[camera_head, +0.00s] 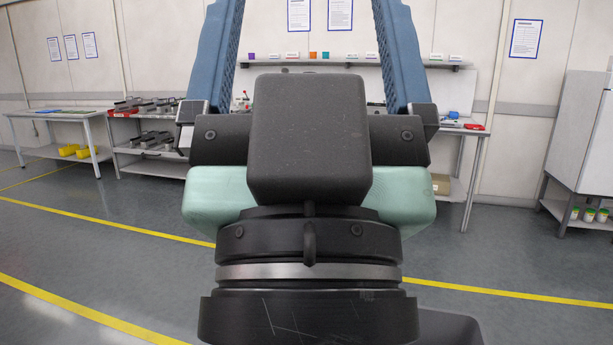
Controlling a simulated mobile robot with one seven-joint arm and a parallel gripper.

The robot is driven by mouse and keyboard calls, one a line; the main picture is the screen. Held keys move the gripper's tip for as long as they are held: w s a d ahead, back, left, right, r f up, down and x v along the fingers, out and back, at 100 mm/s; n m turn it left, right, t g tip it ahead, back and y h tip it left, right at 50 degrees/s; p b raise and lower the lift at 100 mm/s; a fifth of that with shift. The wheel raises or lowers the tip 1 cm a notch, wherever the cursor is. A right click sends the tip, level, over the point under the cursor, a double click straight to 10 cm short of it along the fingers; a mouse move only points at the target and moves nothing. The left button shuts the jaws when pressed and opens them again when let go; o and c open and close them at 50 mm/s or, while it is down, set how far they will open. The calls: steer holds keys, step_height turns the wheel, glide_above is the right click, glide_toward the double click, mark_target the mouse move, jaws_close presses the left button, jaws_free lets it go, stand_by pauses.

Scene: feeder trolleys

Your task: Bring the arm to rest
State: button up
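My gripper (309,30) fills the middle of the camera_head view, seen from behind close to the camera. Its two blue fingers stand wide apart and run up out of the top of the frame, so the fingertips are hidden. It is open, and nothing shows between the visible parts of the fingers except the wall and shelf beyond. The dark wrist of my arm (309,270) is below it, at the bottom centre. The rest of the arm is out of view.
Behind are a table (60,113) at left, a trolley with grey parts (150,145), and a shelf with small coloured items (440,64). A light cabinet (583,130) stands at right. Grey floor with yellow lines is clear on both sides.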

step_height(320, 180, up, 20)
steer(key=p, duration=1.7)
steer(key=shift+a+r+p, duration=0.15)
steer(key=shift+r+p, duration=0.05)
steer(key=shift+p, duration=0.15)
steer(key=shift+w, duration=0.1)
